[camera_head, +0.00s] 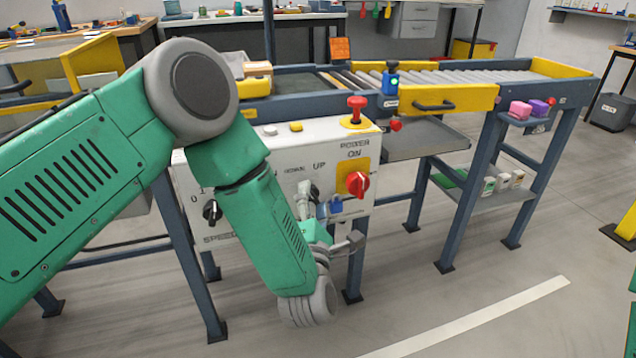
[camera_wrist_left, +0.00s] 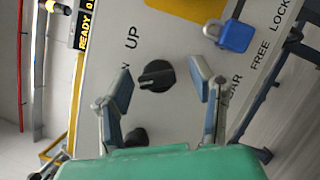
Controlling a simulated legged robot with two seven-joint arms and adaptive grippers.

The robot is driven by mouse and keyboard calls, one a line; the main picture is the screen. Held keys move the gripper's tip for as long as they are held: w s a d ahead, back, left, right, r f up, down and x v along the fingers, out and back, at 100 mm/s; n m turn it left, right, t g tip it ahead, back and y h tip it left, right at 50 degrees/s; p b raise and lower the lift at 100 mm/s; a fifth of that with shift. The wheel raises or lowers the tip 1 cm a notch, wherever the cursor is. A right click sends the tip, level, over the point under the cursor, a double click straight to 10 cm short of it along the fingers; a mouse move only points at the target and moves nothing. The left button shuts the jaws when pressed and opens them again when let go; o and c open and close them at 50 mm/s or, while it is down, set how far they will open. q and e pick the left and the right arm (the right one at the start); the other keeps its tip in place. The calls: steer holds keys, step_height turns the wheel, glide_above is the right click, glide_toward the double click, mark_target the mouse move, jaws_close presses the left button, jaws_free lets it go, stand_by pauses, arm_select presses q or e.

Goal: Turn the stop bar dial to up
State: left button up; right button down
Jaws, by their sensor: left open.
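The control panel (camera_head: 285,150) is a pale box below the conveyor. In the left wrist view, a black dial (camera_wrist_left: 155,76) sits on the panel next to the printed word UP (camera_wrist_left: 132,38). The dial's raised grip lies roughly level across that picture. My left gripper (camera_wrist_left: 160,92) is open, with one finger on each side of the dial and gaps visible on both sides; how far the fingertips are from the panel I cannot tell. In the head view, my left gripper (camera_head: 325,215) is at the panel's lower right, and my arm hides the dial.
A blue padlock (camera_wrist_left: 235,35) hangs near the dial; a second dark knob (camera_wrist_left: 135,138) is by the left finger. The panel also carries a red power knob (camera_head: 357,184), a red mushroom button (camera_head: 356,106) and a black speed knob (camera_head: 211,212).

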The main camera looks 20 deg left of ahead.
arm_select(q)
steer(key=shift+w+r, duration=0.1)
steer(key=shift+w, duration=0.25)
arm_select(e)
steer(key=shift+w+r, duration=0.1)
steer(key=shift+w, duration=0.35)
arm_select(q)
jaws_close()
steer(key=shift+s, duration=0.1)
arm_select(e)
steer(key=shift+r, duration=0.1)
